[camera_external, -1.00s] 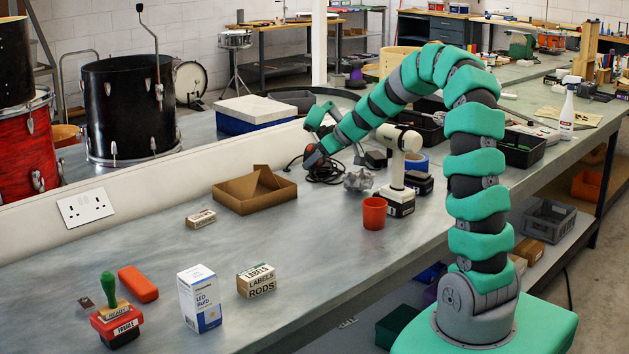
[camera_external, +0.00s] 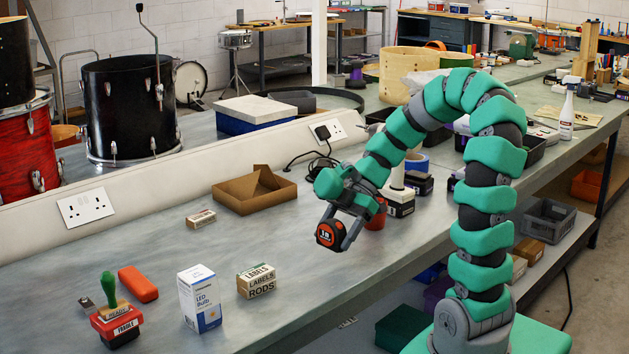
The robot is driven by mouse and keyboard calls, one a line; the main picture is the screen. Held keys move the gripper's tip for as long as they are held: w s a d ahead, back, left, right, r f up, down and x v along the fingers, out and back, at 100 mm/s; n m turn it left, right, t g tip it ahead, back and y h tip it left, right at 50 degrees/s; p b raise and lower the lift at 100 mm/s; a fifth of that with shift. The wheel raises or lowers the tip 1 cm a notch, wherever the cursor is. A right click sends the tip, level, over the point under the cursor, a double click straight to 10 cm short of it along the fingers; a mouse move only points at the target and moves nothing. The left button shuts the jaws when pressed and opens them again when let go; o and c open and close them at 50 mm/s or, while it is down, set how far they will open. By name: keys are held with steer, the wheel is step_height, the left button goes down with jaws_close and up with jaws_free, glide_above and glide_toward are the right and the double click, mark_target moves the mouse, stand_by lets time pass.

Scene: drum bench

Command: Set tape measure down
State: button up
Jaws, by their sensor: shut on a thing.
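The tape measure (camera_external: 325,234) is a small black and orange-red case with a round face marked 18. My gripper (camera_external: 338,228) is shut on it, with a grey finger visible at its right side. The tape measure is held out over the bench (camera_external: 335,290), in front of the cardboard tray and left of the red cup. It appears to be above the bench top, though the exact gap is hard to tell.
A cardboard tray (camera_external: 254,190) lies behind. A red cup (camera_external: 377,214) and a cordless drill (camera_external: 401,200) stand close to the arm on the right. A labelled box (camera_external: 257,281), a bulb box (camera_external: 200,298) and a stamp (camera_external: 115,318) stand front left. The bench between them is mostly clear.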

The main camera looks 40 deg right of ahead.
steer(key=w, duration=0.5)
steer(key=w+f, duration=0.1)
steer(key=w, duration=0.4)
steer(key=w+a+b, duration=0.1)
steer(key=w, duration=0.4)
steer(key=shift+w+a+f, duration=0.1)
steer(key=shift+w+f, duration=0.1)
steer(key=shift+w, duration=0.1)
steer(key=shift+w+f, duration=0.25)
steer(key=shift+f+b, duration=0.3)
steer(key=shift+f, duration=1.25)
steer(key=shift+f, duration=0.1)
steer(key=o, duration=1.2)
steer(key=shift+s, duration=0.1)
steer(key=shift+c, duration=0.2)
